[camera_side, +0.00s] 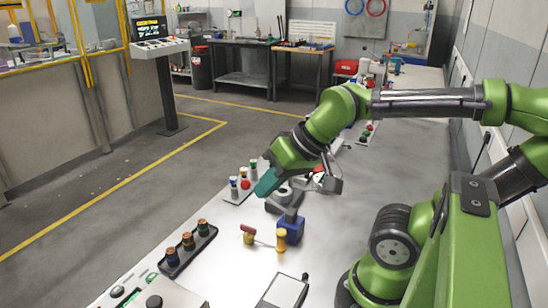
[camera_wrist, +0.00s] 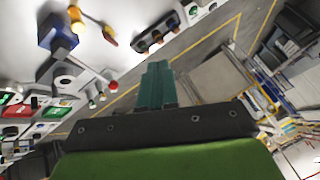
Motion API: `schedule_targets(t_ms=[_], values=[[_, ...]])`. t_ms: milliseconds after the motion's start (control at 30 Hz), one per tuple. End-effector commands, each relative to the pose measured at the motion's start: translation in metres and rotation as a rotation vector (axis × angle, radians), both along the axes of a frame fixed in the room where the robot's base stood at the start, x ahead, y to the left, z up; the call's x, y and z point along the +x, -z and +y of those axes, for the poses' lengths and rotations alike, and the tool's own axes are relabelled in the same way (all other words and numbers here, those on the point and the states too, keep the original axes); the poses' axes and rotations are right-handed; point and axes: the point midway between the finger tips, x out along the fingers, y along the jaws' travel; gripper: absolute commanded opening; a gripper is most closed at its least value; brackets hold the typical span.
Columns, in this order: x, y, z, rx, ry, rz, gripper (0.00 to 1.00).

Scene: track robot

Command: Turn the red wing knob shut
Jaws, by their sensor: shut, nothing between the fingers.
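My gripper (camera_side: 266,181) hangs above the bench with its teal fingers together and nothing held. Its fingers also point away in the wrist view (camera_wrist: 158,68). A small red part (camera_side: 318,176) shows behind my wrist in the side view, mostly hidden; I cannot tell whether it is the wing knob. A round red knob (camera_side: 245,184) sits on a small panel just left of my fingertips, and it shows left of the fingers in the wrist view (camera_wrist: 113,86). No wing shape can be made out on it. My fingers appear apart from both.
A grey fixture (camera_side: 283,197) and a blue block (camera_side: 290,230) stand below my gripper. A black tray (camera_side: 188,247) holds several dark cylinders. The bench right of the blue block is clear.

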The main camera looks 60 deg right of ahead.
Motion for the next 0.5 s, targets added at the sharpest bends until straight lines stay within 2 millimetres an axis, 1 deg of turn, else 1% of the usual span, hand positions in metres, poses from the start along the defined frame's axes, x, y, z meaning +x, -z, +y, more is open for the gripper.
schedule_targets(t_ms=[33,100,433,467,500], values=[[-0.0008,-0.0040,0.0012,-0.001,-0.006,-0.016,0.00],[-0.0011,-0.0055,0.0019,-0.001,-0.009,-0.021,0.00],[-0.0008,-0.0054,0.0019,-0.002,-0.010,-0.019,0.00],[-0.0007,-0.0055,0.0019,-0.002,-0.010,-0.019,0.02],[-0.0007,-0.0053,0.0022,-0.001,-0.010,-0.018,0.08]])
